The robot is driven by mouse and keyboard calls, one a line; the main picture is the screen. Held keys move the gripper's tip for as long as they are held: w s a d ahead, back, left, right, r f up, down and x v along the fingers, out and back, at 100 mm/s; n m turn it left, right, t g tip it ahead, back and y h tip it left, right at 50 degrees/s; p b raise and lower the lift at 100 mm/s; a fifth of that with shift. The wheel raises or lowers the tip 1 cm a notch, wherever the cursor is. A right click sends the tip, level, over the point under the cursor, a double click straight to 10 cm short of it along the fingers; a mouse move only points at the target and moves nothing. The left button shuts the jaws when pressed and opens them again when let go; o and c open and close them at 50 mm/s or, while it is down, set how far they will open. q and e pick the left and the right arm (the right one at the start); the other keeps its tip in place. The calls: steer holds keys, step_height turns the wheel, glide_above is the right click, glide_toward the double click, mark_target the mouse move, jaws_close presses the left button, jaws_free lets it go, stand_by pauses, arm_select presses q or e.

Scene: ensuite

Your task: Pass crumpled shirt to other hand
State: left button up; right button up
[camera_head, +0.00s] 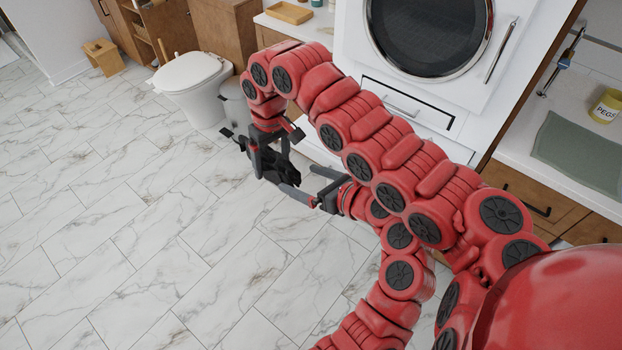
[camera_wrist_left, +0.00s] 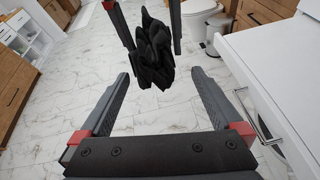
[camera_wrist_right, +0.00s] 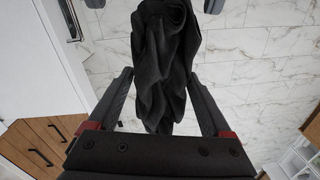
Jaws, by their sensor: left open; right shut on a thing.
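The crumpled black shirt hangs in my right gripper (camera_head: 268,150), which points down from the upper arm in the head view. The shirt (camera_head: 283,172) is small and dark there, partly hidden by the fingers. In the right wrist view the shirt (camera_wrist_right: 160,60) is bunched between my right fingers, which are shut on it. My left gripper (camera_head: 308,183) points left toward the shirt, open and empty. In the left wrist view the shirt (camera_wrist_left: 152,52) is just beyond the open fingertips, between the right gripper's fingers. I see no contact between the left fingers and the shirt.
A white washing machine (camera_head: 390,100) stands close behind the arms. A toilet (camera_head: 190,75) and a wooden stool (camera_head: 103,57) are at the back left. A counter with a green mat (camera_head: 580,152) and a yellow tub (camera_head: 606,106) is at right. The marble floor (camera_head: 130,230) at left is clear.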

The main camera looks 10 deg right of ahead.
arm_select(q)
steer(key=x, duration=0.6)
arm_select(e)
steer(key=shift+a, duration=0.1)
arm_select(q)
steer(key=shift+d, duration=0.1)
arm_select(e)
steer(key=shift+s, duration=0.1)
arm_select(q)
steer(key=shift+d, duration=0.1)
steer(key=c, duration=1.3)
arm_select(e)
steer(key=shift+s+a, duration=0.1)
steer(key=shift+a, duration=0.05)
arm_select(q)
steer(key=shift+o, duration=0.2)
arm_select(e)
steer(key=o, duration=1.3)
arm_select(q)
jaws_close()
arm_select(e)
steer(key=r, duration=0.6)
steer(key=shift+w+d, duration=0.25)
steer(key=shift+d, duration=0.1)
steer(key=shift+d+r, duration=0.1)
steer(key=shift+r, duration=0.6)
steer(key=shift+w, duration=0.1)
